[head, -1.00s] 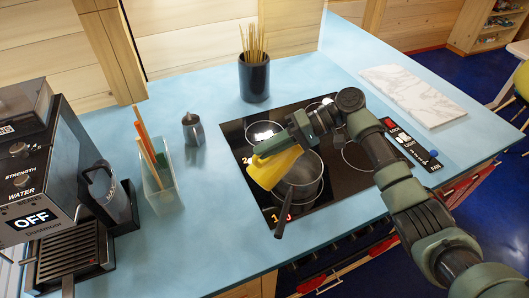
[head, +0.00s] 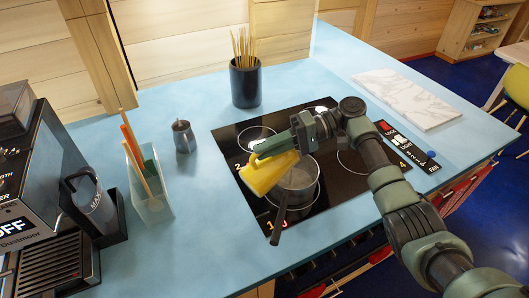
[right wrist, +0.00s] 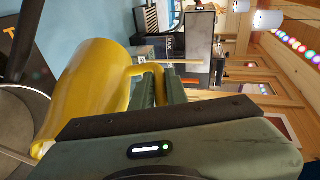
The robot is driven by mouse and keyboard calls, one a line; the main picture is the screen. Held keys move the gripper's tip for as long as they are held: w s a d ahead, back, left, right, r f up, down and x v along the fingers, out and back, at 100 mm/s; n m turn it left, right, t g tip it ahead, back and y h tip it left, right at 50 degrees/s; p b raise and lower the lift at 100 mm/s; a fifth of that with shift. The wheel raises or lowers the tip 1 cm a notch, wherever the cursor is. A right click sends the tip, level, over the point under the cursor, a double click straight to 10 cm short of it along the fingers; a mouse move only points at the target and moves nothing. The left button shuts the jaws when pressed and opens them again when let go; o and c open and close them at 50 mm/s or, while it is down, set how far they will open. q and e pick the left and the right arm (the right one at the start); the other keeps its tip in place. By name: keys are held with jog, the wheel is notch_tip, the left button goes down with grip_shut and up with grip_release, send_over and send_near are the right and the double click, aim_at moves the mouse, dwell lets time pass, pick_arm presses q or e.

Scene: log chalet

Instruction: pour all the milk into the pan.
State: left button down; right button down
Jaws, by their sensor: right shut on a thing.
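A yellow jug (head: 266,174) is held tilted on its side over the left part of the pan (head: 303,192). The pan is a grey pot with a dark handle, on the black cooktop. My right gripper (head: 297,139) is shut on the jug's handle. In the right wrist view the yellow jug (right wrist: 88,85) lies over, its handle between my right gripper's fingers (right wrist: 158,88). A bit of white shows at its lower rim; I cannot tell how much milk is in the jug or pan. My left gripper is out of view.
The cooktop (head: 340,186) is set in a blue counter. A dark pot of sticks (head: 245,84) stands behind, a small metal shaker (head: 183,137) and a clear utensil box (head: 152,204) to the left. A coffee machine (head: 35,165) is far left, a marble board (head: 407,98) at right.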

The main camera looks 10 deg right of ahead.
jog(key=shift+w+d+f+m+g+y+b, duration=0.2)
jog(key=shift+w+d+f+y+b, duration=0.25)
jog(key=shift+b, duration=0.95)
jog(key=shift+w+d+f+m+g+y+b, duration=0.15)
jog(key=shift+d+y+b, duration=0.4)
jog(key=shift+b, duration=0.85)
jog(key=shift+w+d+r+m+y+b, duration=0.3)
jog(key=shift+w+d+y+b, duration=0.15)
jog(key=shift+b, duration=0.45)
notch_tip(320, 180, up, 4)
jog(key=n+h+p, duration=0.1)
jog(key=h+p, duration=0.1)
jog(key=p, duration=0.2)
jog(key=shift+s+r+h, duration=0.15)
jog(key=shift+r+h, duration=0.1)
jog(key=shift+h, duration=0.2)
jog(key=shift+f, duration=0.1)
jog(key=shift+p, duration=0.3)
